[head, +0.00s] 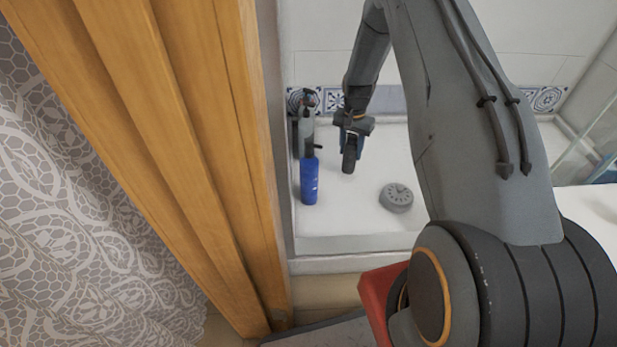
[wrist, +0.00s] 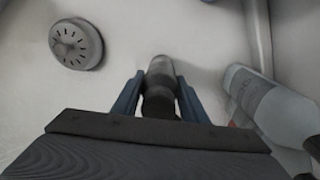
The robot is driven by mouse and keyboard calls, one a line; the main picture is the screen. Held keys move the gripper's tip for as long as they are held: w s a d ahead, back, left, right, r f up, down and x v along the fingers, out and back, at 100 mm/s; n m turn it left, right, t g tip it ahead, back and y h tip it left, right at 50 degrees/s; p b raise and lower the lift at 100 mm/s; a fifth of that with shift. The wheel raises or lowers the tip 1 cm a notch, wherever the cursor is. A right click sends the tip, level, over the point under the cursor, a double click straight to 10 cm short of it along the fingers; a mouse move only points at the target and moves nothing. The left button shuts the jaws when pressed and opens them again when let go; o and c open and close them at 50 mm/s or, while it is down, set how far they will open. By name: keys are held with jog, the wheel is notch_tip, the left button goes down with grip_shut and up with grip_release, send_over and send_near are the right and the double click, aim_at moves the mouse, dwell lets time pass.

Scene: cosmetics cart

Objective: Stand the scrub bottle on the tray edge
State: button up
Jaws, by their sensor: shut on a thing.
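A small dark grey bottle (head: 349,155), which I take to be the scrub bottle, is held in my gripper (head: 352,135). In the wrist view the blue fingers of my gripper (wrist: 160,92) are shut on both sides of the bottle (wrist: 161,68). Its lower part points down over the white shower tray (head: 350,215); I cannot tell whether it touches the floor. The tray's raised front edge (head: 355,243) runs along the near side. The bottle's label does not show.
A blue bottle (head: 309,182) with a dark top stands at the tray's left side. A pale grey bottle (head: 305,128) is behind it, also close on the right in the wrist view (wrist: 255,97). A round grey drain cover (head: 397,198) lies right of my gripper. The tray's front middle is clear.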

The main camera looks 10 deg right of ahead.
jog(key=w+a+f+b, duration=0.1)
jog(key=a+b, duration=0.2)
jog(key=a, duration=0.4)
jog(key=w+a+f+b, duration=0.2)
jog(key=a+b, duration=0.2)
jog(key=a, duration=0.3)
jog(key=shift+a+f, duration=0.25)
jog(key=shift+a, duration=0.1)
jog(key=shift+f, duration=0.1)
jog(key=o, duration=1.2)
notch_tip(320, 180, up, 12)
jog(key=p, duration=0.5)
jog(key=shift+a+p, duration=0.15)
jog(key=shift+p, duration=0.2)
